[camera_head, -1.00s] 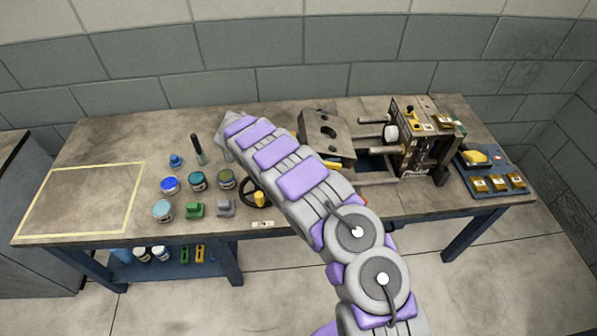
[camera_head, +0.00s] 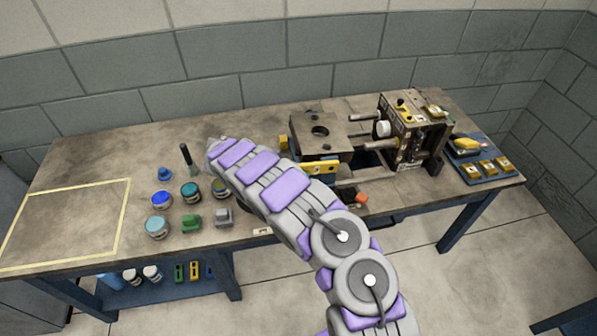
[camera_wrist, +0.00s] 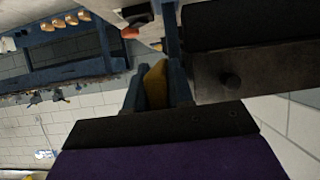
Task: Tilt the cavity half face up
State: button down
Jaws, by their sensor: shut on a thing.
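The cavity half (camera_head: 335,138), a grey-brown steel block with a round hole, sits on the bench at the left end of the machine's bars. Its face with the hole points mostly upward in the head view. A yellow strip (camera_head: 320,168) with dark holes runs along its near edge.
The machine's upright plate unit (camera_head: 410,130) stands right of the block, joined by grey bars. A blue tray (camera_head: 480,176) of brass-coloured blocks lies at the far right. Several paint jars (camera_head: 162,200) stand left of my arm. The yellow-taped area (camera_head: 65,220) is clear.

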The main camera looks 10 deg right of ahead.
jog(key=c, duration=1.1)
grip_release()
jog(key=shift+w+a, duration=0.1)
jog(key=shift+a, duration=0.1)
jog(key=p+v, duration=0.4)
jog(key=v, duration=1.3)
jog(key=shift+a, duration=0.25)
